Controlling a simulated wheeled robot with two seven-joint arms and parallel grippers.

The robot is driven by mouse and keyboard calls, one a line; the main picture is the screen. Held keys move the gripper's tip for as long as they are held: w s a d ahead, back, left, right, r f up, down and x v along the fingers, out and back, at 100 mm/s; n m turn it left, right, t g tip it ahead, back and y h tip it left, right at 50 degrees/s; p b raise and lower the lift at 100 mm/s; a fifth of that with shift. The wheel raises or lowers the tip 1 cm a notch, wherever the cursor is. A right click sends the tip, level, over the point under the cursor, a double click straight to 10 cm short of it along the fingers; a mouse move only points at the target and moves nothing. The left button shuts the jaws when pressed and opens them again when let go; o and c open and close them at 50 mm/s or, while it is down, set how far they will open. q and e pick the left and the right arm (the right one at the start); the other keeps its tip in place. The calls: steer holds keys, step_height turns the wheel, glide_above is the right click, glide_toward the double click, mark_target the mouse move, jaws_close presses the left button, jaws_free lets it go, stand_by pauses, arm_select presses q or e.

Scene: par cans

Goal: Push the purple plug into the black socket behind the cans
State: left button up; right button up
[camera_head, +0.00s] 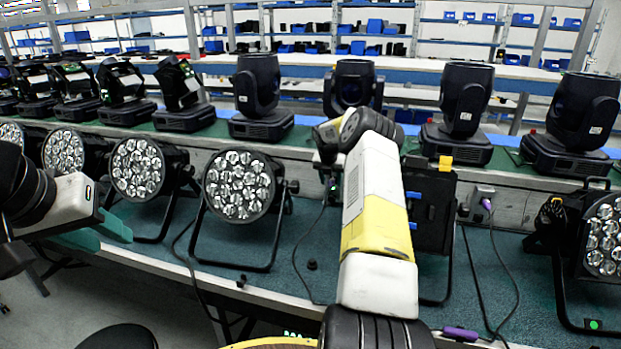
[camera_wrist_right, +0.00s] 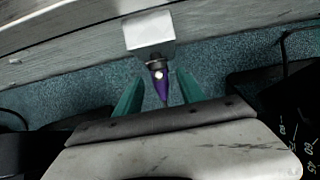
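In the right wrist view a purple plug (camera_wrist_right: 158,84) points at a pale grey box (camera_wrist_right: 149,33) on the wall and meets or nearly meets its lower edge. The green fingers of my right gripper (camera_wrist_right: 158,94) stand open on both sides of the plug, with gaps. That view shows a purple plug (camera_head: 487,204) at a grey wall box (camera_head: 482,191), and a purple piece (camera_head: 460,334) near the table's front edge. I cannot clearly make out the black socket. My left gripper (camera_head: 97,233) is open and empty at left.
Par cans (camera_head: 239,186) stand along the table (camera_head: 265,286), with another par can (camera_head: 603,240) at far right. Black cables (camera_head: 300,262) cross the table. Moving-head lights (camera_head: 258,96) line the shelf behind.

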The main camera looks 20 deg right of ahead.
steer(key=s+a+r+m, duration=0.2)
steer(key=s+a+r, duration=0.15)
steer(key=r, duration=0.35)
steer(key=s+a+r+m, duration=0.1)
steer(key=s+a+r, duration=0.1)
steer(key=a+r, duration=0.3)
steer(key=s+a+r+m, duration=0.2)
steer(key=s+a+r, duration=0.1)
steer(key=r, duration=0.5)
steer(key=s+a+r+m+t+y, duration=0.1)
steer(key=s+a+r+m, duration=0.6)
steer(key=s, duration=0.3)
steer(key=s+a+m+y, duration=0.1)
steer(key=s+a+m, duration=0.3)
steer(key=s, duration=0.6)
steer(key=s+a+m+t+y, duration=0.1)
steer(key=s+a+m, duration=0.3)
steer(key=s, duration=0.6)
steer(key=s+a+m+y, duration=0.2)
steer(key=s+a+m, duration=0.1)
steer(key=s+m, duration=0.5)
steer(key=shift+s+a, duration=0.4)
steer(key=shift+s, duration=0.65)
